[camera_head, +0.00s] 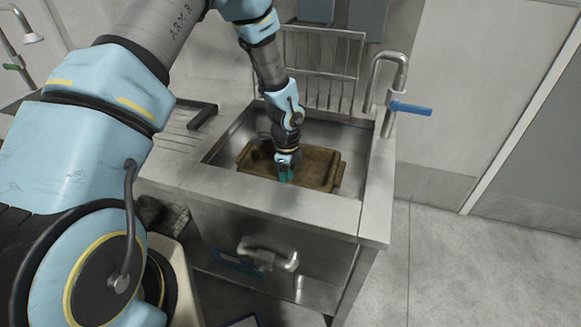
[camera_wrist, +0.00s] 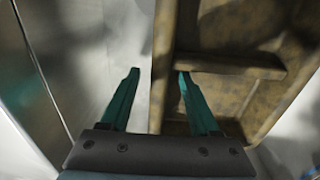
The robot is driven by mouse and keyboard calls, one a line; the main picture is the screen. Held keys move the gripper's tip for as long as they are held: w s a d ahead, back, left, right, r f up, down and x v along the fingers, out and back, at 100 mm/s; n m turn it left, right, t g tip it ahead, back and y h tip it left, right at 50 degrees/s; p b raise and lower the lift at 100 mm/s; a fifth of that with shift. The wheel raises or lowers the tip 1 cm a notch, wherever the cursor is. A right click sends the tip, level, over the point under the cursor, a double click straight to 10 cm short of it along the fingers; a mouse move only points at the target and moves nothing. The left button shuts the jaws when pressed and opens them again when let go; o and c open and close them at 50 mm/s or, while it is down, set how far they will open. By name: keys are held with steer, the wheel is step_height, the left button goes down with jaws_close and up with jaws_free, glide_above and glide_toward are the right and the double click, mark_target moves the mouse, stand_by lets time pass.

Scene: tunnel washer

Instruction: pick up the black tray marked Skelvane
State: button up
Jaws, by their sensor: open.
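A brown, mottled tray (camera_head: 318,170) lies in the metal sink basin, and no black tray or Skelvane marking is legible. My gripper (camera_head: 286,178) reaches down into the sink at the tray's near side, hiding part of it. In the wrist view, my gripper (camera_wrist: 157,74) is open and empty. The tray's edge wall (camera_wrist: 162,55) lies between the finger lines, with the left finger outside the tray and the right finger over its inside. I cannot tell whether either finger touches it.
The sink's front rim (camera_head: 300,208) and side walls enclose the tray closely. A tap with a blue lever (camera_head: 410,108) stands at the right, and a wire rack (camera_head: 325,70) behind. A dark bracket (camera_head: 203,116) lies on the drainboard. Floor at right is clear.

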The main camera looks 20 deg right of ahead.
steer(key=shift+f, duration=0.5)
jaws_close()
stand_by(0.4)
